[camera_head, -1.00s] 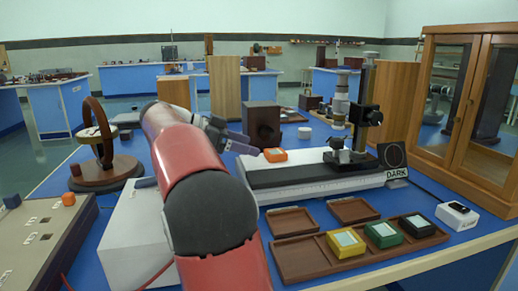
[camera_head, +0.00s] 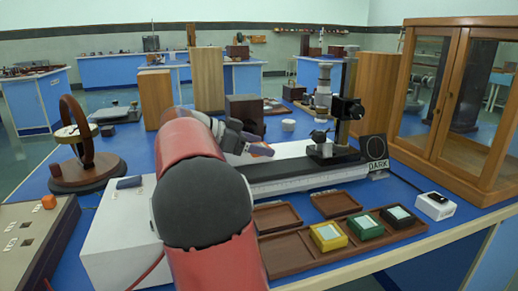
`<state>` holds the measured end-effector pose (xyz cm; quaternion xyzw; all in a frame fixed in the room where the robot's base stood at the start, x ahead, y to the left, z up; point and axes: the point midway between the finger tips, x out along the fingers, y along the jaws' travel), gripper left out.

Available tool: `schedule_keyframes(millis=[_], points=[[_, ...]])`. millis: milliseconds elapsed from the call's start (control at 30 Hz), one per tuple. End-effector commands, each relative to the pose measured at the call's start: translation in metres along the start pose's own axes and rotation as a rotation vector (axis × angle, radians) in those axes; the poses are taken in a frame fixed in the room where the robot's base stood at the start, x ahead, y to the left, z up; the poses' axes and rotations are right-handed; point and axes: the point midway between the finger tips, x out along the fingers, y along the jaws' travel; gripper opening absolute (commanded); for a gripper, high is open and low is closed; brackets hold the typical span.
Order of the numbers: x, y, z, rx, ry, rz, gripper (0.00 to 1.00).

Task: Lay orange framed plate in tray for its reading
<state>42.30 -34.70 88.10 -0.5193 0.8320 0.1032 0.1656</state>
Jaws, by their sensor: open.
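The orange framed plate (camera_head: 263,150) lies at the left end of the long white and black instrument bed (camera_head: 290,174). My gripper (camera_head: 252,145) is open and right at the plate, partly covering it. I cannot tell whether the fingers touch it or stand around it. A brown wooden tray (camera_head: 288,251) lies on the blue bench at the front. Its right part holds a yellow framed plate (camera_head: 328,236), a green one (camera_head: 365,226) and a black one (camera_head: 398,217). Its left part looks bare.
Two shallow brown trays (camera_head: 276,217) (camera_head: 335,204) lie behind the rack. An upright microscope-like column (camera_head: 345,105) stands on the bed. A DARK sign (camera_head: 375,153), a small white device (camera_head: 434,205) and a glass-fronted cabinet (camera_head: 473,100) are at the right.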

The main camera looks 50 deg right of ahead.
Motion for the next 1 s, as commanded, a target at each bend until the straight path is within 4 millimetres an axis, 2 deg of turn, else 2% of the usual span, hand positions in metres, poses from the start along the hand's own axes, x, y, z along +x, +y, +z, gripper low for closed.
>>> schedule_keyframes(millis=[133, 167, 500, 567, 800, 1000], points=[[0.0, 0.0, 0.0, 0.0, 0.0, 0.0, 0.71], [0.0, 0.0, 0.0, 0.0, 0.0, 0.0, 0.68], [0.0, 0.0, 0.0, 0.0, 0.0, 0.0, 0.24], [0.0, 0.0, 0.0, 0.0, 0.0, 0.0, 0.19], [-0.002, 0.0, -0.005, 0.001, 0.0, 0.0, 0.19], [-0.016, -0.001, -0.037, 0.006, 0.0, -0.002, 0.19]])
